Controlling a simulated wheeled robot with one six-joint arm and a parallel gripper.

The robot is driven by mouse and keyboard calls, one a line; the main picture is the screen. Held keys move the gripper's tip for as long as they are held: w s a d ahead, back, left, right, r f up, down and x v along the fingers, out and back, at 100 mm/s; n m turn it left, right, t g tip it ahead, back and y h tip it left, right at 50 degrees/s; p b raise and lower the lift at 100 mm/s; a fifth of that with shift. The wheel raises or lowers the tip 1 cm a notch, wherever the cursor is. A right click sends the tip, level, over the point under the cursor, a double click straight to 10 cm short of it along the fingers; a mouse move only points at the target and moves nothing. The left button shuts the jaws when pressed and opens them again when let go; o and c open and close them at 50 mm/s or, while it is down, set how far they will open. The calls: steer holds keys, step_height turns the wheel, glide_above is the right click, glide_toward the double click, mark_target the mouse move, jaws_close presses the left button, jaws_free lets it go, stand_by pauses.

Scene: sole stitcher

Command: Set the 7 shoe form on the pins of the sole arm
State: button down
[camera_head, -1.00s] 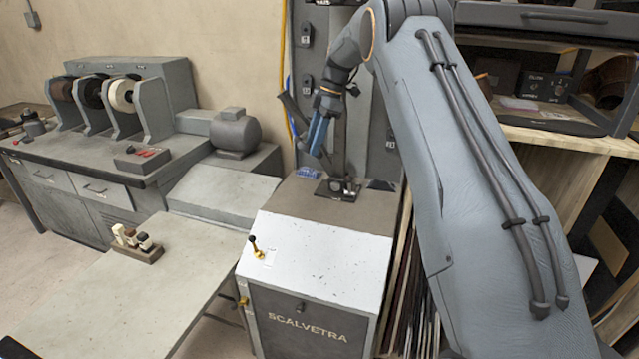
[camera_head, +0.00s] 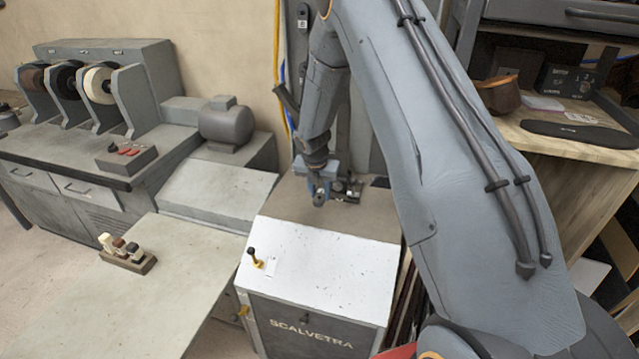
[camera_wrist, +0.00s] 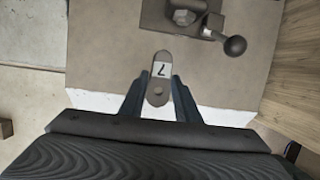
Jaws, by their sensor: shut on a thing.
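My gripper (camera_wrist: 160,90) is shut on the shoe form (camera_wrist: 161,71), a small grey-brown rounded piece with a 7 on a white label. In the head view my gripper (camera_head: 321,180) points down above the back of the SCALVETRA machine, and the form (camera_head: 319,199) shows small at its tips. The sole arm (camera_wrist: 186,12) is cut off by the top edge of the wrist view, ahead of the form and apart from it. In the head view, the sole arm's base (camera_head: 349,188) shows partly behind my gripper. I cannot make out its pins.
A dark ball knob (camera_wrist: 235,46) sticks out beside the sole arm. The machine's white sloping front (camera_head: 320,255) carries a small lever (camera_head: 255,257). A workbench (camera_head: 110,290) at left holds a small block of stamps (camera_head: 127,252). A wooden shelf (camera_head: 560,150) stands at right.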

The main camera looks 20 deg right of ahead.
mark_target(322, 216)
steer(key=shift+w, duration=0.1)
steer(key=shift+d+f+b, duration=0.3)
steer(key=shift+f+b, duration=0.4)
steer(key=shift+f, duration=0.1)
step_height(322, 216, down, 3)
steer(key=b, duration=0.3)
steer(key=shift+f, duration=0.15)
steer(key=shift+f+b, duration=0.65)
steer(key=shift+f, duration=0.45)
steer(key=shift+a, duration=0.1)
steer(key=shift+f+p, duration=0.3)
steer(key=shift+p, duration=0.3)
stand_by(1.0)
steer(key=c, duration=1.3)
jaws_free()
steer(key=shift+o, duration=0.2)
